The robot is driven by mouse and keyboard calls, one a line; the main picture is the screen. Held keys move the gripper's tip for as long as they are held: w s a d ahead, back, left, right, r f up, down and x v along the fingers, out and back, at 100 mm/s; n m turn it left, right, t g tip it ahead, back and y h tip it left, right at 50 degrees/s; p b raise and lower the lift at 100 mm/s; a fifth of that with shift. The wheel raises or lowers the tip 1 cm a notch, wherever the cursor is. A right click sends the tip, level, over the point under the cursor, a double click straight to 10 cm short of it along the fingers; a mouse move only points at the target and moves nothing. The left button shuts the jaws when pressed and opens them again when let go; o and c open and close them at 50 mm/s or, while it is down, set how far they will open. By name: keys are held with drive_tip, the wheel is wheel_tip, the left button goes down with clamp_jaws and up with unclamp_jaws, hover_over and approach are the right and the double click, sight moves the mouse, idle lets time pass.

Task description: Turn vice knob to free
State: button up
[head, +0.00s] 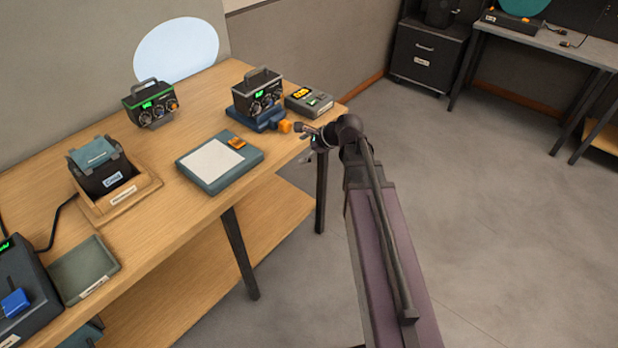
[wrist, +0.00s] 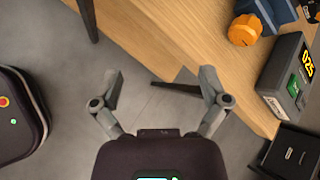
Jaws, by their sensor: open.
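The orange vice knob (head: 285,126) sticks out from the front of a blue vice base (head: 262,122) at the back right of the table. A dark box with dials and a green display (head: 258,93) stands on the vice. My gripper (head: 303,143) is by the table's front edge, just right of the knob and apart from it. In the wrist view the lobed orange knob (wrist: 244,30) is at the upper right, and the blue vice (wrist: 270,11) shows only partly. My gripper (wrist: 161,88) has its two fingers wide apart with nothing between them.
A grey device with a yellow display (head: 309,101) sits right of the vice. A blue tray with a white sheet (head: 211,165) lies left of it on the wooden table (head: 165,215). Another dialled box (head: 151,104) stands further back. Open floor is at the right.

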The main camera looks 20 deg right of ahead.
drive_tip(key=s+a+n+g+h+p, duration=0.1)
drive_tip(key=s+n+g+h+p, duration=0.4)
drive_tip(key=s+n, duration=0.8)
drive_tip(key=shift+s+a+r+n+p, duration=0.25)
drive_tip(key=shift+s+a+n+p, duration=0.15)
drive_tip(key=shift+n, duration=1.2)
drive_tip(key=shift+h, duration=0.3)
drive_tip(key=s+n, duration=0.1)
drive_tip(key=s+n+g+h, duration=0.1)
drive_tip(key=n, duration=0.1)
drive_tip(key=shift+s+d+f, duration=0.1)
drive_tip(key=shift+s+d, duration=0.25)
drive_tip(key=c, duration=0.5)
